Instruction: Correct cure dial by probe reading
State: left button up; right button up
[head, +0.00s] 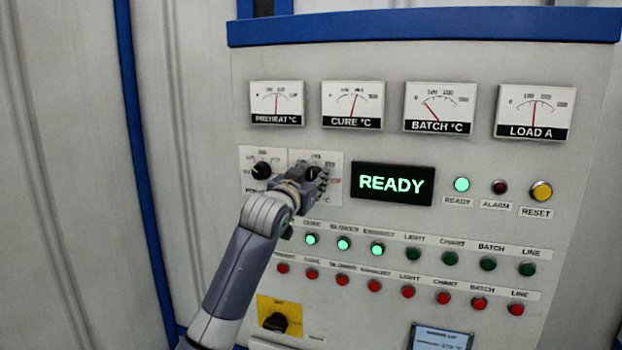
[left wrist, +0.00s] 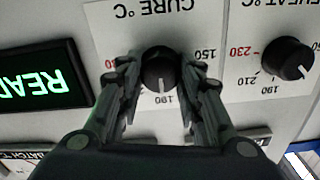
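The cure dial, a black round knob (left wrist: 160,72), sits under the "CURE °C" label in the left wrist view, which shows the panel upside down. Its white pointer line points close to the 190 mark. My left gripper (left wrist: 161,68) has one finger on each side of this knob and appears closed on it, with no clear gap. In the head view my left gripper (head: 312,176) covers most of the cure dial. The cure meter (head: 352,104) above has its needle right of centre. My right gripper is not in view.
The preheat dial (head: 262,170) is just left of the cure dial. A green READY display (head: 392,183) is close on the right. Lit green buttons (head: 343,244) and red buttons (head: 341,280) lie below. A small screen (head: 440,338) is partly visible at the bottom; its text is unreadable.

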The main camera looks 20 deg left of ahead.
pick_arm(q)
jog(key=n, duration=0.2)
jog(key=shift+n, duration=0.4)
jog(key=n+p, duration=0.1)
jog(key=n, duration=0.1)
jog(key=shift+r+n, duration=0.1)
jog(key=shift+n, duration=0.2)
jog(key=n+p, duration=0.1)
jog(key=n, duration=0.3)
jog(key=shift+a, duration=0.15)
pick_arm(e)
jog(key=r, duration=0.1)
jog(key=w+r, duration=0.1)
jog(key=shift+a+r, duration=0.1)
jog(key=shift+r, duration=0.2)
pick_arm(q)
jog(key=shift+n+p, duration=0.3)
jog(key=o, duration=1.1)
jog(key=shift+c, duration=0.2)
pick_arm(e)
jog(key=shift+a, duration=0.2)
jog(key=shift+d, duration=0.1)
